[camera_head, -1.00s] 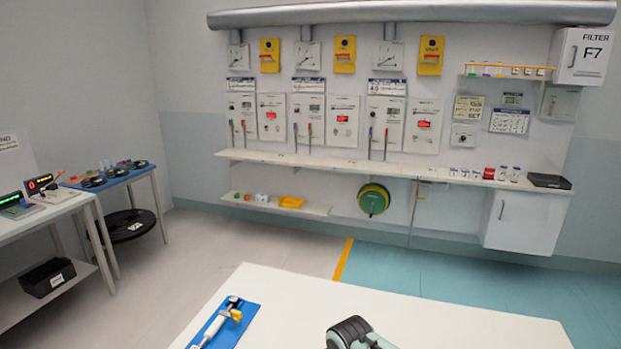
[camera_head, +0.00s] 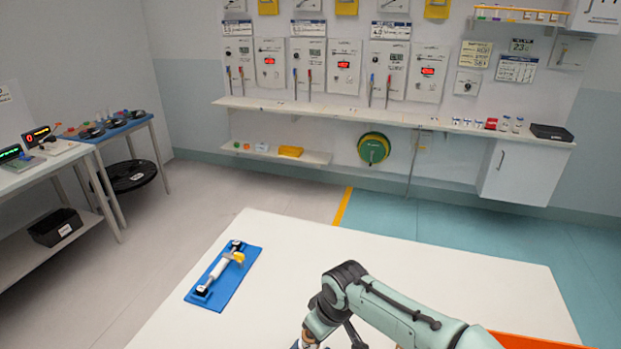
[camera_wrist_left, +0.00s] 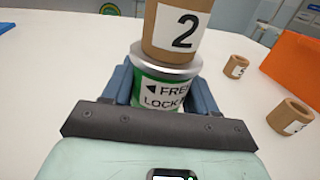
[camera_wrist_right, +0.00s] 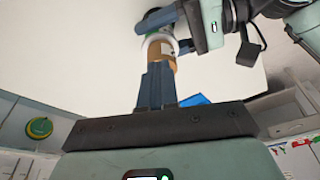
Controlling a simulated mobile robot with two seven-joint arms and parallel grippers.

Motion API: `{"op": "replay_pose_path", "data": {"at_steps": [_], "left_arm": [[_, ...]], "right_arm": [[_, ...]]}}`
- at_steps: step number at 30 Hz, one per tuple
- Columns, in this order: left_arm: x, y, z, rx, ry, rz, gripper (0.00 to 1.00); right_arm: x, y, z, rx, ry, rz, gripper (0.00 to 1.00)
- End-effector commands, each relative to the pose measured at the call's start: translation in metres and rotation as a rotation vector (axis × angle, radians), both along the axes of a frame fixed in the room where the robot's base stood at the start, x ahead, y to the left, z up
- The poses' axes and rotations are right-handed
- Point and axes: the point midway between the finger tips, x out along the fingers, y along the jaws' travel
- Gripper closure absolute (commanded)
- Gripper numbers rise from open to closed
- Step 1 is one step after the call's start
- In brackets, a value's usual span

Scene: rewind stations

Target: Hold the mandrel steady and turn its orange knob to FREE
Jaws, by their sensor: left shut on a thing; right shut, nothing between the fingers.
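Above the band is a grey disc (camera_wrist_left: 168,62) and a brown core marked 2 (camera_wrist_left: 175,24). In the right wrist view, my left gripper (camera_wrist_right: 168,20) is at the white end of the brown core (camera_wrist_right: 160,52). My right gripper (camera_wrist_right: 158,72) is shut and empty in front of this core; I cannot tell whether it touches. I cannot make out the orange knob.
Two loose brown cores, one marked 5 (camera_wrist_left: 236,67) and another (camera_wrist_left: 290,115), stand on the white table (camera_head: 400,250) beside an orange bin (camera_wrist_left: 295,65). A blue mat (camera_head: 237,285) with a white-and-yellow tool lies at the table's left. The table's middle is clear.

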Motion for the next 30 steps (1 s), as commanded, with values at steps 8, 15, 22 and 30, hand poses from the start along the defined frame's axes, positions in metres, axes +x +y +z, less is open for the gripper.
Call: {"op": "replay_pose_path", "data": {"at_steps": [8, 15, 22, 30], "left_arm": [[0.001, 0.001, 0.001, -0.002, -0.001, 0.004, 0.82], [0.001, 0.002, 0.001, -0.002, -0.001, 0.005, 0.82], [0.001, 0.002, 0.001, -0.002, -0.001, 0.005, 0.82], [0.001, 0.002, 0.001, -0.002, -0.001, 0.005, 0.82]], "right_arm": [[-0.001, -0.002, 0.016, -0.002, 0.000, -0.001, 1.00], [-0.001, -0.003, 0.045, -0.002, 0.000, -0.002, 1.00], [-0.002, -0.003, 0.059, -0.003, 0.003, -0.002, 1.00], [-0.002, -0.003, 0.059, -0.004, 0.003, -0.002, 1.00]]}}
